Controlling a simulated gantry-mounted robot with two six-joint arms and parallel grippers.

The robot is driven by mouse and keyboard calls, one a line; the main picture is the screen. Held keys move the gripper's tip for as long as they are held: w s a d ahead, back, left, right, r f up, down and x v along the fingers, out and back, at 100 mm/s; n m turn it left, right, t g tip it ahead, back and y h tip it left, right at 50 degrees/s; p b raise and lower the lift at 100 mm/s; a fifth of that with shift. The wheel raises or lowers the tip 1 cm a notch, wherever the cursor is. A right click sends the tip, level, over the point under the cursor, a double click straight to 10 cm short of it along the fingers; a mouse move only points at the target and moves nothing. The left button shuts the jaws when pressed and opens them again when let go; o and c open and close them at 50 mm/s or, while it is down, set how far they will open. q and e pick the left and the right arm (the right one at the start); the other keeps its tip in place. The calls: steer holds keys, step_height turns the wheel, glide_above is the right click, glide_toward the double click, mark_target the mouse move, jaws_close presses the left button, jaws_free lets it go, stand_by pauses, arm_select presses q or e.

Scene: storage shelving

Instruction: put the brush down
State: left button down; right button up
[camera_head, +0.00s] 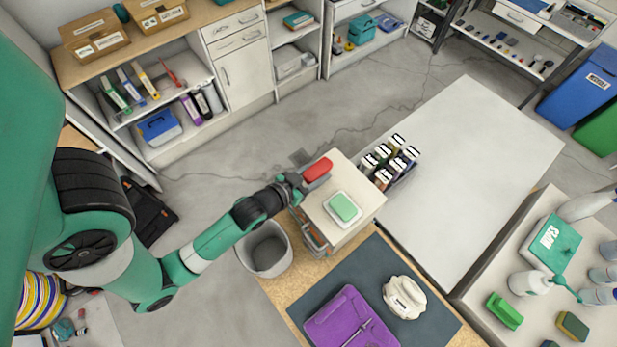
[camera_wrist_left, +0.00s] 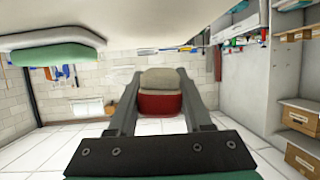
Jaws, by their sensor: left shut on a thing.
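The brush (camera_head: 318,169) has a red back and is at the end of my left arm in the head view. My left gripper (camera_head: 296,183) is shut on it, over the far left corner of the small white cabinet top (camera_head: 362,184). In the left wrist view the brush (camera_wrist_left: 160,103) sits between the two fingers of my gripper (camera_wrist_left: 160,100), its red back and beige bristle side both showing. I cannot tell whether the brush touches the cabinet top. My right gripper is in neither view.
A green sponge (camera_head: 343,207) lies in a white dish (camera_head: 328,214) on the same cabinet top. Several dark bottles (camera_head: 384,176) stand behind it. A grey bin (camera_head: 267,253) is below my left forearm. A large white table (camera_head: 480,165) at the right is clear.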

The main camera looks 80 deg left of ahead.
mark_target(314, 179)
arm_select(q)
steer(key=f+b, duration=0.1)
steer(key=s+f+b, duration=0.1)
steer(key=f, duration=0.1)
steer(key=shift+a+f+b, duration=0.1)
steer(key=shift+a+b, duration=0.1)
steer(key=shift+b, duration=0.15)
steer(key=shift+w+f+b, duration=0.1)
steer(key=shift+f+b, duration=0.2)
steer(key=shift+d+r, duration=0.1)
steer(key=shift+r, duration=0.1)
steer(key=shift+f, duration=0.3)
steer(key=shift+c, duration=1.6)
jaws_free()
